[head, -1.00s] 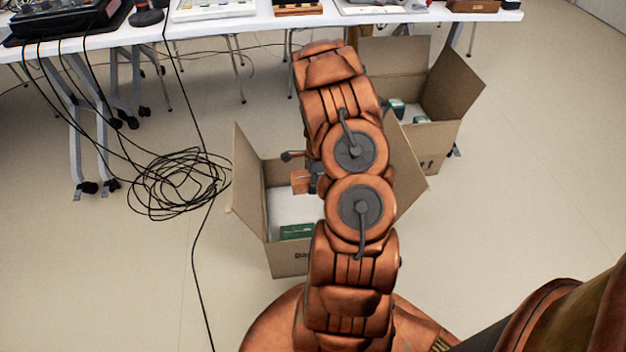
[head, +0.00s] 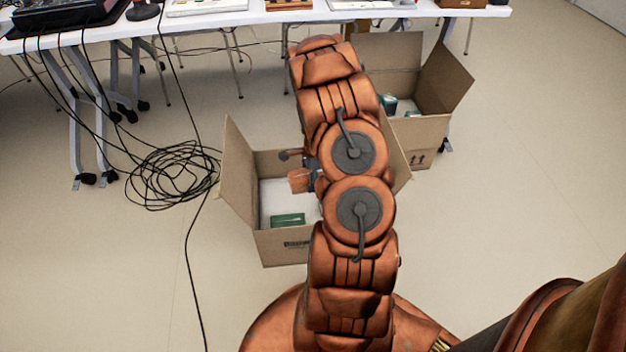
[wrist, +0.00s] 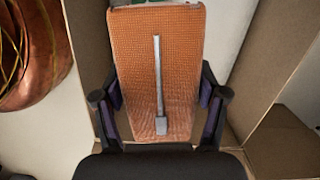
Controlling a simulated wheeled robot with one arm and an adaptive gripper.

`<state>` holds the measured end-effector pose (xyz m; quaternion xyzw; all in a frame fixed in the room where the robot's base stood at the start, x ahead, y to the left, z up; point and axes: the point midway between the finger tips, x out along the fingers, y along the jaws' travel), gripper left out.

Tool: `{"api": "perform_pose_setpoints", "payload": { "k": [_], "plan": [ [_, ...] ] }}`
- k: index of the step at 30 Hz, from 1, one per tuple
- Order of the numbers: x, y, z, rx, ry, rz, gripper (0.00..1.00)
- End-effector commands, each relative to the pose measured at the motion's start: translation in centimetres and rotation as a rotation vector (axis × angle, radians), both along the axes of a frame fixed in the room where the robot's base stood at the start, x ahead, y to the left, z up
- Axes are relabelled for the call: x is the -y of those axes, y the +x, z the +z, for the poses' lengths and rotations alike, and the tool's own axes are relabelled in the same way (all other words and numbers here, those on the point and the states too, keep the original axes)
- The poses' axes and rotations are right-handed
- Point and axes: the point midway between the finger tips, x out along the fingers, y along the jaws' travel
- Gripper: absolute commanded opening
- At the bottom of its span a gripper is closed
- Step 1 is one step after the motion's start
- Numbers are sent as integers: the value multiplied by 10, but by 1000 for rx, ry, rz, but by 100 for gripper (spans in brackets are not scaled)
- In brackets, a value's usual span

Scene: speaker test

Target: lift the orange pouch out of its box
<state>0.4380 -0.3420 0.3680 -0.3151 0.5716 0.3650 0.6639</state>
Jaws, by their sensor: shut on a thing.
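The orange pouch (wrist: 180,62) has a woven surface with a grey strip down its middle. In the wrist view it stands between the two dark fingers of my gripper (wrist: 160,105), which is shut on its sides. In the head view a small part of the pouch (head: 299,180) shows left of my arm, over the opening of the near cardboard box (head: 282,248). My arm hides most of the gripper there. I cannot tell how far the pouch is above the box floor. A green item (head: 288,219) lies on the white inside of that box.
A second open box (head: 436,128) with green and white items stands behind to the right. A coil of black cable (head: 170,175) lies on the floor left of the near box. A white table (head: 240,20) runs along the back. The floor at right is clear.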

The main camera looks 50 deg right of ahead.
Motion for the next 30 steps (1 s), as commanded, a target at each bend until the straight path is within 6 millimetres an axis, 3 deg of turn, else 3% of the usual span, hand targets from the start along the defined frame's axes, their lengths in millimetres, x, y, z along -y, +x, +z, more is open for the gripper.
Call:
{"api": "perform_pose_setpoints", "payload": {
  "k": [8, 27, 30],
  "plan": [
    [-55, 27, 55, 3, -5, 337, 38],
    [-261, 118, 252, 1, -5, 1624, 38],
    [-284, 128, 275, 0, -4, 1772, 38]
  ]
}}
